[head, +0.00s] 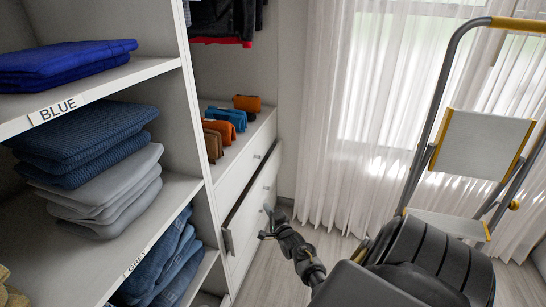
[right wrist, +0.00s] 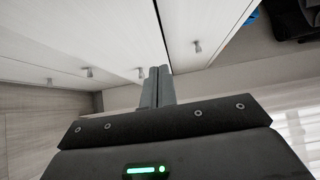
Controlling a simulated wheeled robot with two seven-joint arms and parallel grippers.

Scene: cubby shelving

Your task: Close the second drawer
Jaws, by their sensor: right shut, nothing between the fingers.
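The second drawer (head: 250,218) is a white front in the low unit beside the shelves. A dark strip shows along its upper edge in the head view, so it stands slightly out from the unit. My right gripper (head: 266,222) is shut and empty, close in front of this drawer front. In the right wrist view my shut fingers (right wrist: 157,86) point at the white fronts, near the seam beside the second drawer (right wrist: 115,35). I cannot tell whether they touch it. The top drawer (right wrist: 200,25) has a small knob and looks shut. My left gripper is not in view.
Open shelves with folded clothes (head: 90,185) stand at the left. A stepladder (head: 470,160) stands at the right, before white curtains (head: 355,130). Bare wooden floor (head: 325,242) lies between.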

